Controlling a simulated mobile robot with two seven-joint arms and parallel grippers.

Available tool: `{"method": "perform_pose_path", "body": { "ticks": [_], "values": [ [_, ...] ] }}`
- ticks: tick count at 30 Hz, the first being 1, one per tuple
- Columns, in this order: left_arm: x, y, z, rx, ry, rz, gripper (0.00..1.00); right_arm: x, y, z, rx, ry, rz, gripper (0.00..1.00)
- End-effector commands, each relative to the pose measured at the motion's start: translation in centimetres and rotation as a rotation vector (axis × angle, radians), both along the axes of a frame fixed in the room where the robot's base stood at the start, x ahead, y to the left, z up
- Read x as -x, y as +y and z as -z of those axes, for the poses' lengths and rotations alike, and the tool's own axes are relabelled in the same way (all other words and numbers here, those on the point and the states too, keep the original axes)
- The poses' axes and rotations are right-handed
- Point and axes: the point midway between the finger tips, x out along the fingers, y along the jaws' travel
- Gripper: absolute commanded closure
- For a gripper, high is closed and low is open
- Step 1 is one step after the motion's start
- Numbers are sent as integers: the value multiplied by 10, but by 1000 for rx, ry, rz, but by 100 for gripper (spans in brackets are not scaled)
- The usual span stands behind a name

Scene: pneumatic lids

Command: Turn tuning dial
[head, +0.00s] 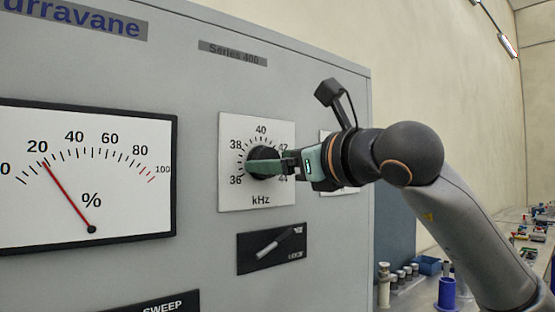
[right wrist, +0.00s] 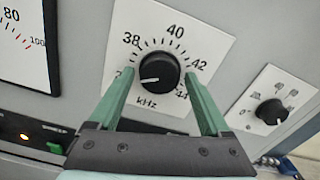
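The tuning dial (head: 262,152) is a round black knob on a white kHz scale plate (head: 279,127) with marks from 36 to 44. In the right wrist view the knob (right wrist: 158,69) has a white pointer line aimed left, near the low end of the scale. My right gripper (head: 250,167) reaches the knob from the right. In the right wrist view its two green fingers (right wrist: 158,76) are open, one on each side of the knob, with a narrow gap visible on both sides. One finger hides part of the knob in the head view. My left gripper is not in view.
A percent meter (head: 135,195) on the grey panel (head: 205,80) has its red needle near 20. A lever switch (head: 272,247) sits below the dial. A smaller knob (right wrist: 271,111) is to the right. An orange lamp (right wrist: 23,136) glows at lower left.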

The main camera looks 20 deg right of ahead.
Motion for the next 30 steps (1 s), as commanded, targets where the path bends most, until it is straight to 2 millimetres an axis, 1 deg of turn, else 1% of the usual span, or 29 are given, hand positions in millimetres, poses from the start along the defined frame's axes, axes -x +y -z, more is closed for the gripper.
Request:
{"method": "perform_pose_path", "body": {
  "ticks": [1, 2, 19, 25, 30],
  "values": [
    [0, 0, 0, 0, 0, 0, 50, 0, 0, 0, 0, 0, 0, 25],
    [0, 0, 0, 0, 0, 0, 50, 0, 0, 0, 0, 0, 0, 29],
    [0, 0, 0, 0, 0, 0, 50, 0, 0, 0, 0, 0, 0, 93],
    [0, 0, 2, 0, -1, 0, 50, 0, 0, 1, -11, 4, 0, 93],
    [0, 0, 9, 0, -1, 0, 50, 0, 0, 2, -61, 22, -1, 93]
  ]
}}
